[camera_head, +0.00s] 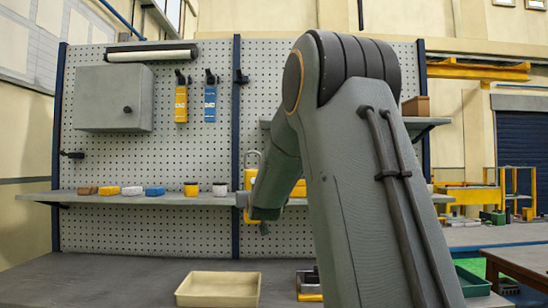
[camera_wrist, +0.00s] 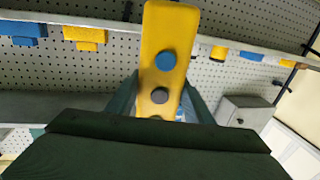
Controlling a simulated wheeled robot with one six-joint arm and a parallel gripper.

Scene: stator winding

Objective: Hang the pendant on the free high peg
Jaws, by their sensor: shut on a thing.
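The pendant (camera_wrist: 168,40) is a long yellow control box with a blue button and a grey button on its face. In the wrist view it stands between the dark green fingers of my gripper (camera_wrist: 160,105), which is shut on it. In the head view the yellow pendant (camera_head: 249,180) shows beside my arm, in front of the shelf edge, partly hidden by the arm. A dark peg (camera_head: 241,76) high on the middle post carries nothing. Two high pegs to its left hold a yellow item (camera_head: 181,103) and a blue item (camera_head: 210,103).
A grey cabinet (camera_head: 114,98) hangs on the pegboard. The long shelf (camera_head: 130,199) bears several small blocks and jars. A lower dark peg (camera_head: 72,154) is empty at left. A beige tray (camera_head: 218,289) sits on the bench. My arm hides the right of the board.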

